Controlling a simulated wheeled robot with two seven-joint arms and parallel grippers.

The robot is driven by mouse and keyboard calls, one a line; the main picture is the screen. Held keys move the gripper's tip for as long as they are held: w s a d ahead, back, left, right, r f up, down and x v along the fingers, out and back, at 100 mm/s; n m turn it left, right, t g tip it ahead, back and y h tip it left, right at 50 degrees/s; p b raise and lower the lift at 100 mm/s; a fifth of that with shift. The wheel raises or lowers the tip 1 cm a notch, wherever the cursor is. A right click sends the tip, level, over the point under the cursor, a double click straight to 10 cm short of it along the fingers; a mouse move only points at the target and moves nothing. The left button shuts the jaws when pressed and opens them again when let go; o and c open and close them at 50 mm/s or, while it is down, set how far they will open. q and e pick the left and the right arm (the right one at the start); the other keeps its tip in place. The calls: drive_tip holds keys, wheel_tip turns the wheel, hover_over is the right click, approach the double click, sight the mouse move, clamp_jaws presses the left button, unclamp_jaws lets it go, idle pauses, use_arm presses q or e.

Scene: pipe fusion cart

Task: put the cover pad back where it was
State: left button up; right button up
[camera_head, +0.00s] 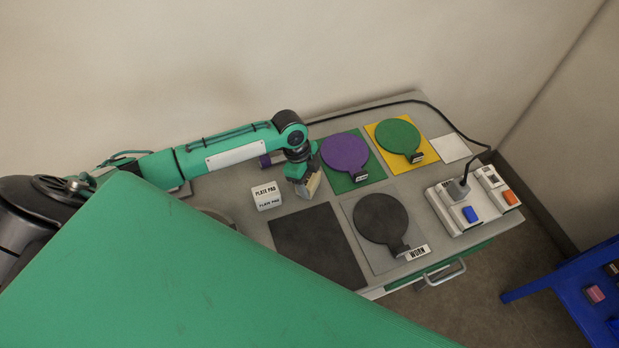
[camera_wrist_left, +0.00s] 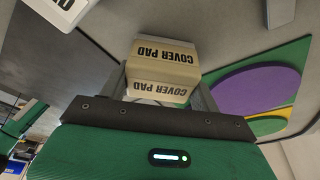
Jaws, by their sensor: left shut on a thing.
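The cover pad (camera_wrist_left: 162,62) is a beige block with black "COVER PAD" lettering. My left gripper (camera_head: 305,184) is shut on it, and in the left wrist view it sits between the fingers. In the head view a small pale part of the cover pad (camera_head: 314,185) shows at the fingertips, over the cart top (camera_head: 225,184). Whether it touches the surface cannot be told. The white plate pad (camera_head: 266,196) stands to the left of the gripper. My right gripper is not in view.
A black square mat (camera_head: 318,245) lies in front. A dark disc (camera_head: 382,217) labelled "WORN", a purple disc (camera_head: 344,153) and a green disc (camera_head: 398,135) lie on square mats to the right. A corded switch box (camera_head: 473,205) stands at the right edge. A bare white square (camera_head: 451,149) lies behind it.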

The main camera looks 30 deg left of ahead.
use_arm(q)
drive_tip(key=o, duration=1)
drive_tip(key=shift+f, duration=0.1)
drive_tip(key=shift+o, duration=0.2)
drive_tip(key=b+v, duration=0.3)
drive_tip(key=v, duration=0.9)
drive_tip(key=shift+d, duration=0.1)
